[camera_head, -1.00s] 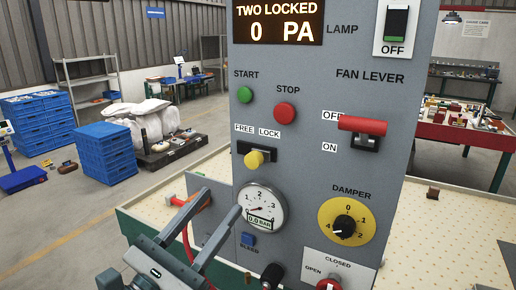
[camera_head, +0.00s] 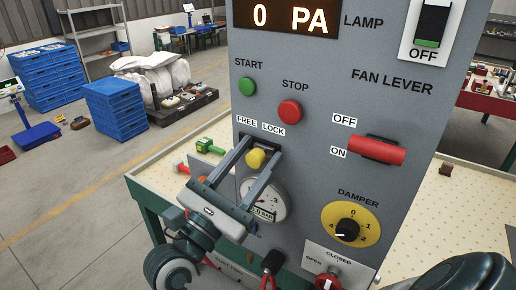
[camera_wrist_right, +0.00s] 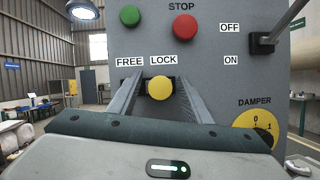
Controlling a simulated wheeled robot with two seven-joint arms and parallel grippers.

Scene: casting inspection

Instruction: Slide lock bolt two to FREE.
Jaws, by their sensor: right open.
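The lock bolt's yellow knob (camera_head: 256,158) sticks out of the grey panel (camera_head: 313,170). In the wrist view the knob (camera_wrist_right: 160,89) sits below the LOCK label (camera_wrist_right: 163,60), right of the FREE label (camera_wrist_right: 129,62). My right gripper (camera_head: 263,152) is open, its fingers reaching toward the panel. In the wrist view its fingers (camera_wrist_right: 158,85) stand left and right of the knob with gaps showing; I cannot tell whether the tips reach past it. The gripper partly hides the bolt's slot and the gauge (camera_head: 266,200). My left gripper is not in view.
Around the bolt are the green START button (camera_head: 247,86), red STOP button (camera_head: 290,111), red fan lever (camera_head: 377,150) and yellow damper dial (camera_head: 350,225). The display (camera_head: 287,17) shows 0 PA. Dark arm parts fill the lower right corner.

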